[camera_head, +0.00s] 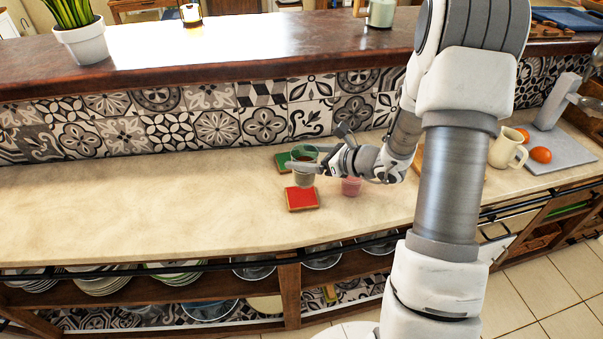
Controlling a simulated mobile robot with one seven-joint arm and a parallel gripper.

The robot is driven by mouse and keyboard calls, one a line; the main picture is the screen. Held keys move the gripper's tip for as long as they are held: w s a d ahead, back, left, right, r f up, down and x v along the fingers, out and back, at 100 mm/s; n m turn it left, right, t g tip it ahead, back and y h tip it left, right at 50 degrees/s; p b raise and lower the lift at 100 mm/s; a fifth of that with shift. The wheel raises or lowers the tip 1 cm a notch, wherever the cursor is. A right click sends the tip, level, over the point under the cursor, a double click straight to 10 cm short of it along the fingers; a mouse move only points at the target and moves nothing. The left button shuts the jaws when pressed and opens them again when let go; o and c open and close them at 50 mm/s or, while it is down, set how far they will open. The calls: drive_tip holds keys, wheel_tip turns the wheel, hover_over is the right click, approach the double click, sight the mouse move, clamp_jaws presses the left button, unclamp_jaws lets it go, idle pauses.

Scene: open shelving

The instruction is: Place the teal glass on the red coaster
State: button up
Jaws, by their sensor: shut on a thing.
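The teal glass (304,178) is a see-through, dark greenish tumbler near the middle of the counter. My gripper (305,166) reaches in from the right and is shut on it, with the fingers around its sides. The glass looks upright. The red coaster (302,200) is a square with a wooden edge, lying on the counter. The glass's lower end shows just at the coaster's far edge; I cannot tell whether it touches the coaster or hangs above it.
A green coaster (284,161) lies behind the glass, partly hidden. A pink glass (351,187) stands to the right, close under my gripper. A cream mug (508,148) and oranges (541,154) are farther right. The counter's left side (130,205) is clear.

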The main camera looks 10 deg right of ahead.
sight(309, 175)
drive_tip(key=shift+s+a+f, duration=0.3)
drive_tip(key=shift+a+f, duration=0.1)
drive_tip(key=shift+a, duration=0.1)
drive_tip(key=shift+f, duration=1.95)
drive_tip(key=shift+f+b, duration=0.2)
drive_tip(key=shift+b, duration=0.1)
drive_tip(key=o, duration=1.5)
drive_tip(key=shift+r, duration=0.15)
